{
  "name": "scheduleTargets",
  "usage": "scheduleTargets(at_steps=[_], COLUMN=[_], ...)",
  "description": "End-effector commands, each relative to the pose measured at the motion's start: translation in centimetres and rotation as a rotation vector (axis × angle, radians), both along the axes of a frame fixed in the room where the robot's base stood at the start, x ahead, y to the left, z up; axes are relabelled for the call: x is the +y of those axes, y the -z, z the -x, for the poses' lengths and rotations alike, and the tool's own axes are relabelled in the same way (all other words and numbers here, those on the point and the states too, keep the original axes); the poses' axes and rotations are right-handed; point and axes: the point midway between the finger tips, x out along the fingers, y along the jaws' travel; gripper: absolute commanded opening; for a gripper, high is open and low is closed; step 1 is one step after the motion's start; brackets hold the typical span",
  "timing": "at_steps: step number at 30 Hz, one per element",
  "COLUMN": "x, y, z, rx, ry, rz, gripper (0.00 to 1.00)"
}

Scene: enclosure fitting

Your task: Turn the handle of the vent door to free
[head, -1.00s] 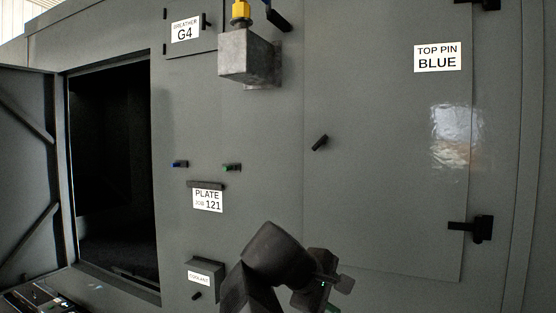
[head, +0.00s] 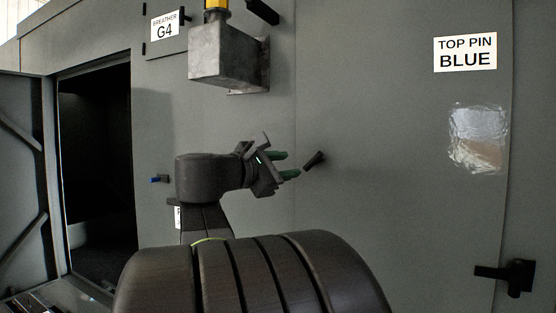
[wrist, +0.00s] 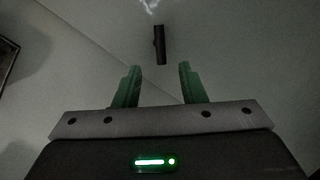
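A small black handle (head: 315,160) sits tilted near the left edge of a large grey door panel (head: 390,200). In the wrist view the handle (wrist: 159,45) stands nearly upright in the picture, just beyond my fingertips and between their lines. My gripper (head: 287,165) is open and empty, its green fingers pointing right at the handle in the head view. In the wrist view my gripper (wrist: 160,70) shows a clear gap between the fingers. I see no contact with the handle.
A grey metal box (head: 225,55) with a yellow fitting juts from the wall above my gripper. A "TOP PIN BLUE" label (head: 465,52) and a clear pouch (head: 478,138) are on the panel. A dark opening (head: 95,170) lies left.

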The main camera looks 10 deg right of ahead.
Motion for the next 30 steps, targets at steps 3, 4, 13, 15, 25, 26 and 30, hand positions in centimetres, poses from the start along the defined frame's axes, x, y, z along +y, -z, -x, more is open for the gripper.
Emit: scheduleTargets(at_steps=[3,4,13,15,25,26,30], x=[-1.8,-2.2,-5.7,-6.2,-6.8,-6.8,-6.8], y=[-0.2,-0.2,-0.1,-0.1,0.0,0.0,0.0], z=[-1.3,-1.7,-4.7,-5.2,-5.8,-5.7,-5.7], rx=[0.002,0.001,0.001,0.0,0.0,0.0,0.0], ry=[0.005,0.004,0.003,0.001,-0.002,-0.002,-0.002], rz=[0.001,0.0,-0.001,-0.002,-0.001,-0.001,-0.001], gripper=[0.37,0.37,0.37,0.37,0.37,0.37,0.23])
